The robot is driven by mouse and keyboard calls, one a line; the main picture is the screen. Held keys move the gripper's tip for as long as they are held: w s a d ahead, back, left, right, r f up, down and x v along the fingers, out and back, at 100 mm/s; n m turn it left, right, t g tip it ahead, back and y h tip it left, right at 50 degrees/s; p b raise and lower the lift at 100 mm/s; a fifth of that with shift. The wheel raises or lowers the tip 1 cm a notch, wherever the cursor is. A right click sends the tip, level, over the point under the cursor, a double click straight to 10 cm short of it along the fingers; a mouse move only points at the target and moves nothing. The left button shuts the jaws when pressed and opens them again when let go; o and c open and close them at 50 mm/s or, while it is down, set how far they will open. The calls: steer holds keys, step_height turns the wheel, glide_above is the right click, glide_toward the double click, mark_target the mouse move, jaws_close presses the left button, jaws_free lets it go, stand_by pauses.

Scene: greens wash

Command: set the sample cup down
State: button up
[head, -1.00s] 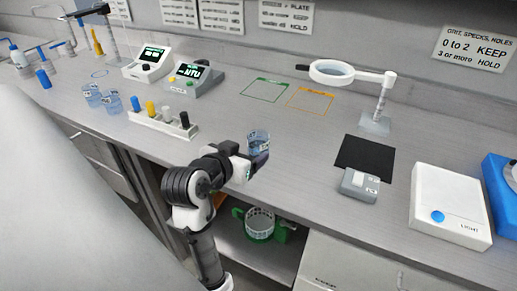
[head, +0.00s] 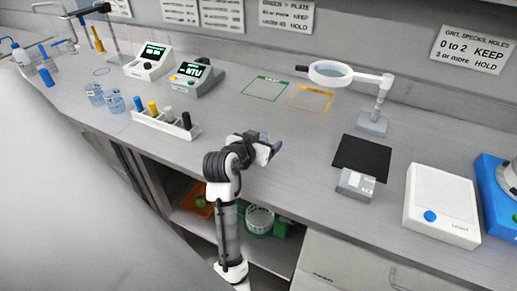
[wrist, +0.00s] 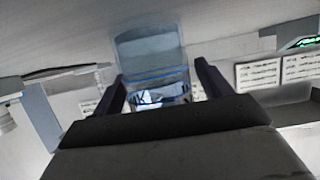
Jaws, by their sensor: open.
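The sample cup is a clear, bluish cup (wrist: 150,55) with a blue line and dark lettering. In the wrist view it sits between and beyond my two dark fingers, with a gap visible on each side. My gripper (head: 271,148) is open over the front part of the counter, right of the vial rack. In the head view the cup is mostly hidden by my gripper, so its contact with the counter is hard to tell there.
The counter (head: 300,165) is clear around my gripper. A white rack (head: 165,124) of capped vials stands left, with two blue cups (head: 95,94) beyond it. A black mat (head: 362,157), a small grey device (head: 355,186) and a magnifier (head: 331,73) are right. Green and orange outlines lie behind.

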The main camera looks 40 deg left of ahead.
steer(key=c, duration=1.1)
steer(key=shift+c, duration=0.6)
steer(key=shift+r, duration=0.15)
